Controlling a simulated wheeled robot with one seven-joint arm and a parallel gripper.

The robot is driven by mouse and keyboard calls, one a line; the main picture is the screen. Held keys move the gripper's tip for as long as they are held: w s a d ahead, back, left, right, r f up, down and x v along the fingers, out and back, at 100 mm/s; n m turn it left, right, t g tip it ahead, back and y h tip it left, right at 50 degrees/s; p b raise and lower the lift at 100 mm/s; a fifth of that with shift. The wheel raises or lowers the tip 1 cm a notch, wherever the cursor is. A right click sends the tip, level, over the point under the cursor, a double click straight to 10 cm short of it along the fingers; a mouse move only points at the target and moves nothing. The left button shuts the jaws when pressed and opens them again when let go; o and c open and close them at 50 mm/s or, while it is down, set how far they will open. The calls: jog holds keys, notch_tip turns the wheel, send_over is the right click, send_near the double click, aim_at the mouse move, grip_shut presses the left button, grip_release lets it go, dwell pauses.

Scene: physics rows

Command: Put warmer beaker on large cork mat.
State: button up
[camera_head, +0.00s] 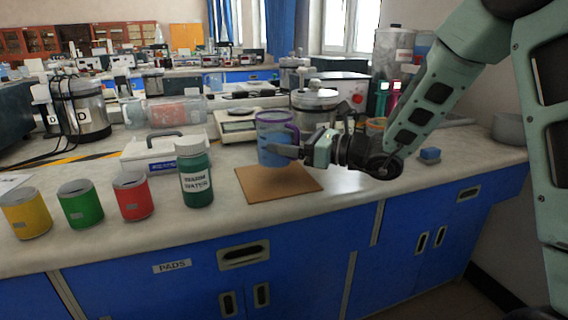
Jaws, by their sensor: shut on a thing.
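A blue beaker with a purple rim and handle (272,135) is over the large cork mat (302,186), near its back part. My gripper (290,150) reaches in from the right and is shut on the beaker's right side. The beaker is upright. I cannot tell whether its base touches the mat or hangs a little above it. The cork mat is a flat brown square on the grey counter near its front edge. No marking of the beaker's warmth is readable.
A green bottle labelled "warm water" (195,174) stands left of the mat. Red (133,196), green (80,204) and yellow (26,213) cans stand farther left. A small blue block (429,155) lies to the right. A balance (237,124) stands behind.

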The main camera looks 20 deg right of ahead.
aim_at(288, 162)
jog(key=shift+f+b, duration=0.45)
jog(key=shift+f, duration=1.45)
jog(key=shift+f, duration=0.15)
jog(key=o, duration=1.2)
